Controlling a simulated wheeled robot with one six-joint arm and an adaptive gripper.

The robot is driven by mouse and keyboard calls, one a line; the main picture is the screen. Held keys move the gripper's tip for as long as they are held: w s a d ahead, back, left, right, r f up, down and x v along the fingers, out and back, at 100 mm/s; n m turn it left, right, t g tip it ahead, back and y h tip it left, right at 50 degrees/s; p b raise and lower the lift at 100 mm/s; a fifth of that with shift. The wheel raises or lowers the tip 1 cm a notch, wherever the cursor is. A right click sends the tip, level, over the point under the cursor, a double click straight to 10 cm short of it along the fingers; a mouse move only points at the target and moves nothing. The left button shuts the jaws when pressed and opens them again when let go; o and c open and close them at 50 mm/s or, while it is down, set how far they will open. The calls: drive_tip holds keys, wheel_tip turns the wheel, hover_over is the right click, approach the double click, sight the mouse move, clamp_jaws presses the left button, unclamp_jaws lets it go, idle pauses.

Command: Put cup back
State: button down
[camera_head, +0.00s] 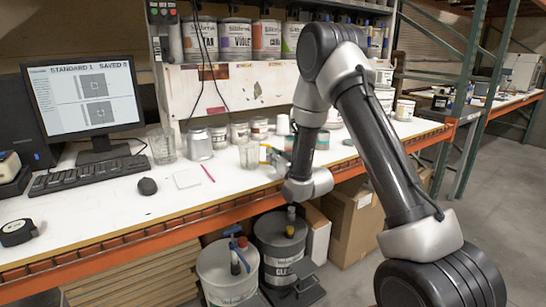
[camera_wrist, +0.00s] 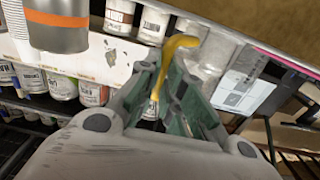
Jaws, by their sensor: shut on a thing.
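My gripper (camera_head: 268,156) is at the middle of the bench, low over its white top. Its green fingers also show in the wrist view (camera_wrist: 172,92), with a bent yellow piece between them. A clear glass cup (camera_head: 249,155) is at the fingertips, and the gripper appears shut on it. I cannot tell whether the cup's base touches the bench. Another clear glass vessel (camera_head: 162,146) stands near the monitor.
A metal can (camera_head: 199,144) and several small tins (camera_head: 239,131) stand behind the cup. A monitor (camera_head: 83,97), keyboard (camera_head: 89,174) and mouse (camera_head: 147,186) occupy the left. Shelves of paint cans (camera_head: 235,38) rise behind. Drums (camera_head: 283,248) stand below the orange bench edge.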

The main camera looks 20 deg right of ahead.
drive_tip(key=shift+f, duration=0.1)
drive_tip(key=c, duration=1.5)
unclamp_jaws()
drive_tip(key=shift+c, duration=0.2)
drive_tip(key=v, duration=1.2)
drive_tip(key=s+d+r+m+g+h, duration=0.2)
drive_tip(key=s+d+r+g+h, duration=0.35)
drive_tip(key=s+d+r, duration=0.35)
drive_tip(key=s+r+g, duration=0.2)
drive_tip(key=s+g, duration=0.1)
drive_tip(key=s, duration=1)
drive_tip(key=s+r+m+g, duration=0.1)
drive_tip(key=s+r+g, duration=0.2)
drive_tip(key=s, duration=1)
drive_tip(key=shift+a+m+g, duration=0.3)
drive_tip(key=shift+a+g, duration=0.05)
drive_tip(key=shift+g, duration=0.4)
